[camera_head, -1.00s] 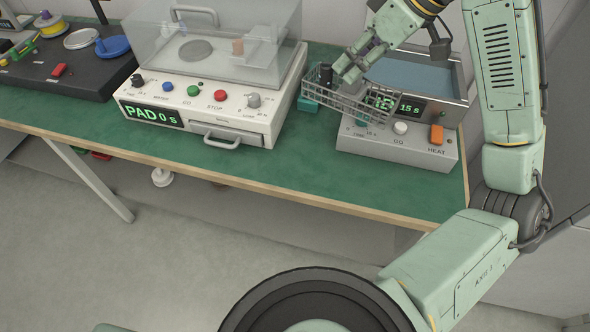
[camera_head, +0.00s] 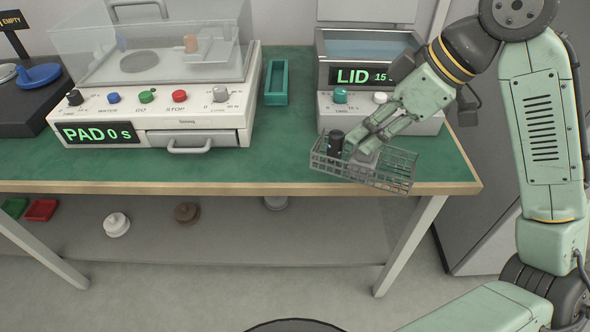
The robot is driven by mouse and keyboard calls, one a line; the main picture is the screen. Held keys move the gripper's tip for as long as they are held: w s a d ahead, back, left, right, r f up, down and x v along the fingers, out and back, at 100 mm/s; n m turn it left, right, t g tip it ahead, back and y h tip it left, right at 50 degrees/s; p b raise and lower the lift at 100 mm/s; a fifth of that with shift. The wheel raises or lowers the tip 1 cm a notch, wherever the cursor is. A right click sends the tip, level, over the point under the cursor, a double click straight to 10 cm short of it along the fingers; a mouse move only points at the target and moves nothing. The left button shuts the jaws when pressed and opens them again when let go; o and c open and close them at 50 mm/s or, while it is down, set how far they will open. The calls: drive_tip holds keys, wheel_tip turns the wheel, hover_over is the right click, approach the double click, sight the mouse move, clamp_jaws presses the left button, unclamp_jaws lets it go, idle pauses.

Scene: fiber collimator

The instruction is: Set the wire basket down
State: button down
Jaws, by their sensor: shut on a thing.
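The wire basket (camera_head: 385,178) is a grey mesh tray near the front right edge of the green bench, in front of the bath unit. Its front side overlaps the wooden edge in the picture. I cannot tell whether it touches the bench top. My gripper (camera_head: 362,150) is shut and reaches into the basket from above. The fingers seem to hold a grey block-like part in its middle, and the fingertips are partly hidden. A black cylinder (camera_head: 336,141) stands in the basket's left end.
The bath unit (camera_head: 345,105) with a "LID 15" display stands behind the basket. A teal open tray (camera_head: 277,82) lies left of it. The white polishing machine (camera_head: 185,125) is further left. Green bench top (camera_head: 225,171) is clear along the front. A lower shelf holds small parts.

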drive_tip(key=shift+s+d+f, duration=0.4)
drive_tip(key=shift+s+d, duration=0.05)
drive_tip(key=shift+s, duration=0.1)
drive_tip(key=shift+w+a+f+p, duration=0.5)
drive_tip(key=shift+w+a+f, duration=0.3)
drive_tip(key=shift+w+a, duration=1.05)
drive_tip(key=shift+w+a+f+p, duration=0.45)
drive_tip(key=shift+w+a+f, duration=0.65)
drive_tip(key=shift+a, duration=1.2)
drive_tip(key=shift+w+a+f+p, duration=0.55)
drive_tip(key=shift+w+a, duration=1.25)
drive_tip(key=shift+a, duration=0.25)
drive_tip(key=shift+f, duration=0.2)
drive_tip(key=c, duration=1.4)
unclamp_jaws()
drive_tip(key=shift+r, duration=0.1)
